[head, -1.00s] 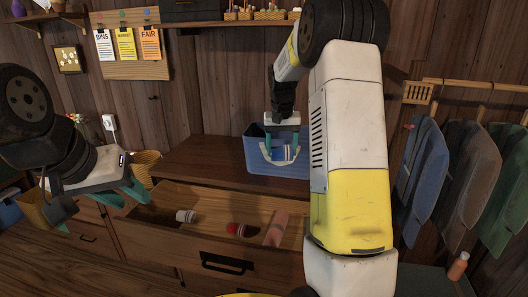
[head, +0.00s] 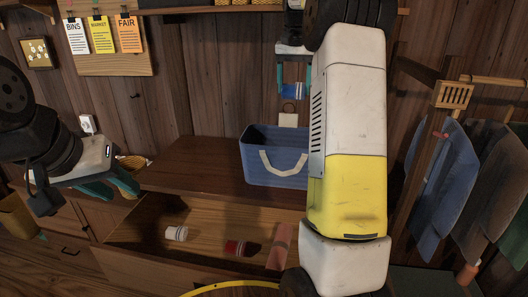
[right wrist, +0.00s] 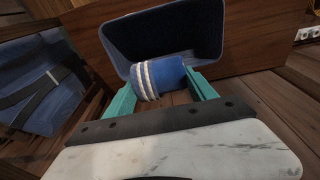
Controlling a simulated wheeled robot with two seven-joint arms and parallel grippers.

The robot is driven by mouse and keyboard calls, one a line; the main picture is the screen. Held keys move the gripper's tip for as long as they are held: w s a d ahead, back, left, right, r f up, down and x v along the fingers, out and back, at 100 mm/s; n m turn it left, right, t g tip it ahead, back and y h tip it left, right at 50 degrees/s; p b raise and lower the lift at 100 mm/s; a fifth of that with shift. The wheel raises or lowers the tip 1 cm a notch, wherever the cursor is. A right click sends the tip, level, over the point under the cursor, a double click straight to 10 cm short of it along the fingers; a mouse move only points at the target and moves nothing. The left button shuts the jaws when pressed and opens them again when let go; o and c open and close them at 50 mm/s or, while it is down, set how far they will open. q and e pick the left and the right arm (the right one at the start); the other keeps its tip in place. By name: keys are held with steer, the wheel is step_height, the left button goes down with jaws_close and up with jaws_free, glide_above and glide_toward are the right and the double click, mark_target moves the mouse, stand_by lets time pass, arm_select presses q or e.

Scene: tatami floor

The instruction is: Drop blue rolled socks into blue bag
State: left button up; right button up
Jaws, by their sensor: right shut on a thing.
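The blue rolled socks (head: 292,91) have white bands and are held between the teal fingers of my right gripper (head: 293,84). They fill the middle of the right wrist view (right wrist: 160,76). The open blue bag (head: 252,163) with white handles stands on the wooden chest top; in the head view the socks appear above it. In the right wrist view, the bag's mouth (right wrist: 118,38) lies just beyond the socks. My left gripper (head: 111,186) is at the left, its teal fingers apart with nothing seen between them.
An open drawer (head: 140,250) in front of the bag holds white (head: 176,233), red (head: 236,248) and pink (head: 280,243) rolled items. Clothes (head: 448,185) hang at the right. The chest top left of the bag is clear. My right arm hides part of the right side.

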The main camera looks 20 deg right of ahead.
steer(key=shift+f, duration=2.7)
steer(key=o, duration=1.4)
steer(key=r, duration=0.5)
steer(key=s+r, duration=0.1)
steer(key=r, duration=0.1)
steer(key=shift+a+r, duration=0.2)
steer(key=shift+a, duration=0.05)
steer(key=shift+r, duration=0.2)
steer(key=shift+s, duration=0.15)
